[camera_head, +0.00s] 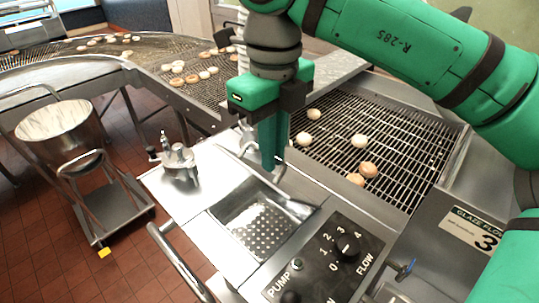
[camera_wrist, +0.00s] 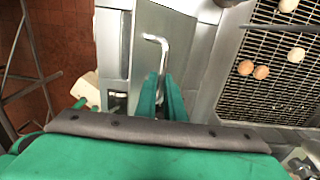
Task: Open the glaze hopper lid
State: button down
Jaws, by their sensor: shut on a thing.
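My gripper (camera_head: 272,160) points down over the steel glaze unit, beside the conveyor. In the wrist view its two green fingers (camera_wrist: 161,98) are closed together around the lower end of a bent steel bar handle (camera_wrist: 164,50). The fingers hide the gripped part. In the head view the handle (camera_head: 249,146) shows in part behind the fingers. The handle stands over a flat steel panel, which seems to be the hopper lid; its edges and hinge are hard to make out. A recess with a perforated floor (camera_head: 256,222) lies just in front of the gripper.
A wire conveyor (camera_head: 410,150) with several doughnuts (camera_head: 360,141) runs close on the right. A pump and flow panel (camera_head: 325,262) is in front. A pump fitting (camera_head: 180,165) stands on the left. A bowl (camera_head: 60,135) on a cart (camera_head: 110,212) stands farther left.

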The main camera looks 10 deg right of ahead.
jog(key=shift+w+d+r, duration=0.25)
jog(key=shift+w+d, duration=0.2)
jog(key=shift+d, duration=0.15)
jog(key=shift+w+d+r, duration=0.25)
jog(key=shift+w+d, duration=0.2)
jog(key=shift+d, duration=0.1)
jog(key=w+d+f, duration=0.1)
jog(key=w+d, duration=0.5)
jog(key=d, duration=0.2)
jog(key=shift+d, duration=0.3)
jog(key=c, duration=1.7)
grip_release()
jog(key=shift+w+r, duration=0.1)
jog(key=shift+r, duration=4.4)
